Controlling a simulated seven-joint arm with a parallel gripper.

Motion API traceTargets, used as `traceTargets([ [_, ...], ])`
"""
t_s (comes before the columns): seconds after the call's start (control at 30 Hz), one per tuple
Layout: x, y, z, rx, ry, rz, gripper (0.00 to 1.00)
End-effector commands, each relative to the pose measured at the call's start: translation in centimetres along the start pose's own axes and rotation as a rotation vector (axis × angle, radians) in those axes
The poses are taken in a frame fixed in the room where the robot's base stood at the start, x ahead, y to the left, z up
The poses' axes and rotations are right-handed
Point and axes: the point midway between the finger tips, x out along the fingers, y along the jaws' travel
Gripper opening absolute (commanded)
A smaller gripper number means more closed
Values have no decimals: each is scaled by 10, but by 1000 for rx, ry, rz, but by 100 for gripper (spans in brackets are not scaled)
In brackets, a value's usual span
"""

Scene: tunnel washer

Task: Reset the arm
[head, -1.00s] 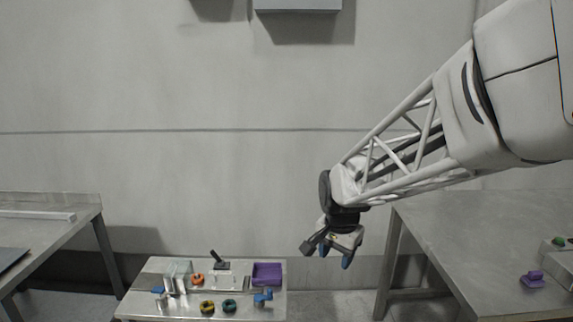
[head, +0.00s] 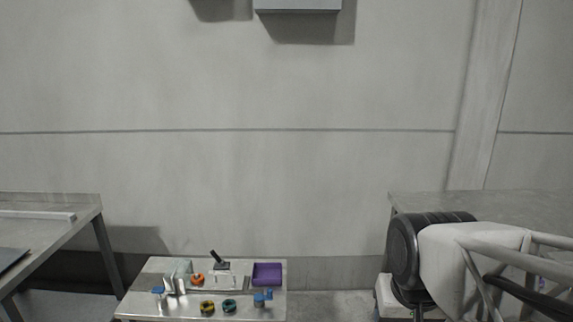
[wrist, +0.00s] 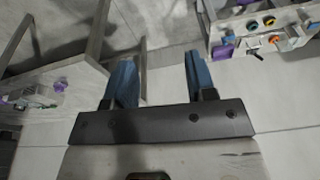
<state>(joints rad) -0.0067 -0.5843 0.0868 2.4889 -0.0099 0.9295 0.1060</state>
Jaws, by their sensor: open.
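My gripper (wrist: 160,82) shows in the wrist view with its two blue fingers spread apart and nothing between them. It hangs in free space above the floor, apart from both tables seen there. In the head view my arm comes in at the lower right, in front of the right table; the fingers themselves are out of that view.
A low metal table (head: 150,308) at the bottom centre holds a purple tray (head: 267,274), several small rings, a black-handled device (head: 221,267) and blue parts. A metal table (head: 60,222) stands at left, another (head: 440,204) at right. Open floor (head: 335,305) lies between.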

Motion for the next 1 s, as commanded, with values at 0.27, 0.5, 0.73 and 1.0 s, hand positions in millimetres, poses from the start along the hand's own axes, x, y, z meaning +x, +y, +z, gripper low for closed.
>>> traceTargets([
  [0.27, -3, 7, 27, -71, 11, 3, 51],
  [0.5, -3, 7, 28, -76, 11, 3, 51],
  [0.73, -3, 7, 28, -75, 12, 3, 51],
  [1.0, -3, 7, 28, -75, 12, 3, 51],
])
